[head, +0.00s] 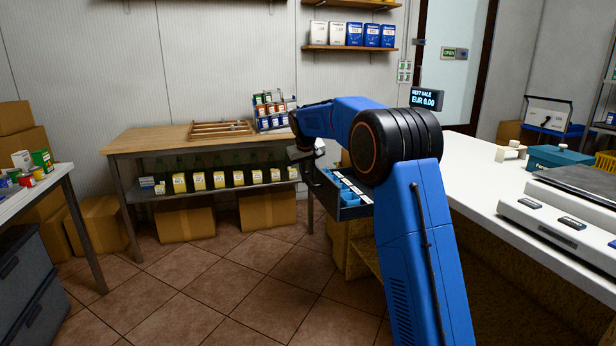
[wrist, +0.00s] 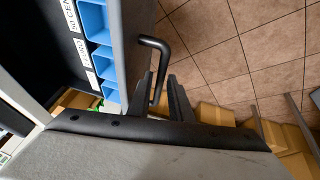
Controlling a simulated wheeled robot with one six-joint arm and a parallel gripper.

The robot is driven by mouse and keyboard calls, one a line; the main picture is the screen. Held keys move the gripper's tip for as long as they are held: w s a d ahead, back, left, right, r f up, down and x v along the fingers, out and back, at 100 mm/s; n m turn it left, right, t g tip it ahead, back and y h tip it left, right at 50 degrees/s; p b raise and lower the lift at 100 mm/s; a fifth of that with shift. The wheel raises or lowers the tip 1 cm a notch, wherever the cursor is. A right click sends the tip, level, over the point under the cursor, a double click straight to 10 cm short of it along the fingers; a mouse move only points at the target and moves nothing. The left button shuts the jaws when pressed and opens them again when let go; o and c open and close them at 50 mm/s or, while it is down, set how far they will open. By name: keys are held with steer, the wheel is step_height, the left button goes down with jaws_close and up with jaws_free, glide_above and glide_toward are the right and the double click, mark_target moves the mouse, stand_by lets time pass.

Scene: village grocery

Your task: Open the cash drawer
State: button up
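The cash drawer (head: 352,211) stands pulled out from under the counter in the head view, with blue compartments showing inside. In the wrist view, the drawer's front panel (wrist: 132,40) and several blue trays with white labels show at the left. Its black bar handle (wrist: 162,62) sticks out from the front panel. My gripper (wrist: 161,92) is at the handle, with its two fingers apart and the lower part of the handle between them. A gap shows between the handle and the right finger. In the head view my gripper (head: 306,158) is at the drawer's front, partly hidden by my arm.
The white counter (head: 470,165) carries a scale (head: 570,215) and a teal box (head: 555,157). A wooden table (head: 165,140) with bottles on its lower shelf stands behind. A side table (head: 70,190) is at left. Tiled floor (head: 225,285) before the drawer is clear.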

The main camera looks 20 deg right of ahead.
steer(key=v, duration=1.7)
steer(key=shift+s+r, duration=0.1)
steer(key=shift+r, duration=0.05)
